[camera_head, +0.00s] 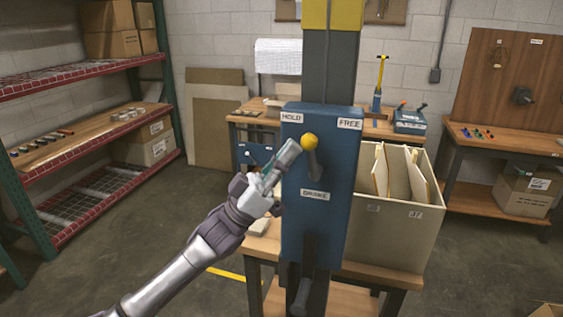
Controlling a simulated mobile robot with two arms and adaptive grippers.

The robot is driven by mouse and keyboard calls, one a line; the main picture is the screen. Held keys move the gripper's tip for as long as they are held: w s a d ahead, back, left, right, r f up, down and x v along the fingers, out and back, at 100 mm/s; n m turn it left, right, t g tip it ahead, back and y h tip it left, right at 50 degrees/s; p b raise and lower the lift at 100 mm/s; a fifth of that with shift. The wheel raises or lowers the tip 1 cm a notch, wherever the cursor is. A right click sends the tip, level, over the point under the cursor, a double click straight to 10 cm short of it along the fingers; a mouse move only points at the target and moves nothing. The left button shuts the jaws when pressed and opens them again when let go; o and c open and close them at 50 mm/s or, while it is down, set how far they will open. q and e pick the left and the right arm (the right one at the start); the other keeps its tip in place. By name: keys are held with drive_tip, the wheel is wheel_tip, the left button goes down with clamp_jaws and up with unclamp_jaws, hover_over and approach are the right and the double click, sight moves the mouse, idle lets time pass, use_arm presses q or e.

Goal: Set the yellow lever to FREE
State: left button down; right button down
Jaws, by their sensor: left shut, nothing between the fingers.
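The lever is a dark arm with a yellow ball knob (309,141) on a blue panel (328,220) fixed to a dark column. The knob lies between the HOLD label (291,117) at upper left and the FREE label (349,124) at upper right, and it leans slightly left of the middle. A BRAKE label (315,195) sits below it. My left gripper (291,150) is shut and empty, its tips close to the left side of the knob. I cannot tell whether they touch it. My right gripper is not in view.
A beige bin (390,235) with upright boards stands right of the panel. A second dark handle (304,285) hangs low on the column. A workbench (240,117) stands behind. A red-edged shelf (80,145) is at left. Open floor lies at lower left.

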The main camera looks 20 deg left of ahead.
use_arm(q)
drive_tip(key=m+g, duration=0.1)
drive_tip(key=d+r+m+g+y+p, duration=0.1)
drive_tip(key=m+g, duration=0.1)
drive_tip(key=shift+w+d+g, duration=0.1)
drive_tip(key=shift+w+g, duration=0.1)
drive_tip(key=shift+g, duration=0.1)
drive_tip(key=shift+s+d+r, duration=0.1)
drive_tip(key=shift+d+r, duration=0.1)
drive_tip(key=shift+d, duration=0.8)
drive_tip(key=shift+s+d+r, duration=0.1)
drive_tip(key=shift+d+r, duration=0.1)
drive_tip(key=shift+d, duration=0.8)
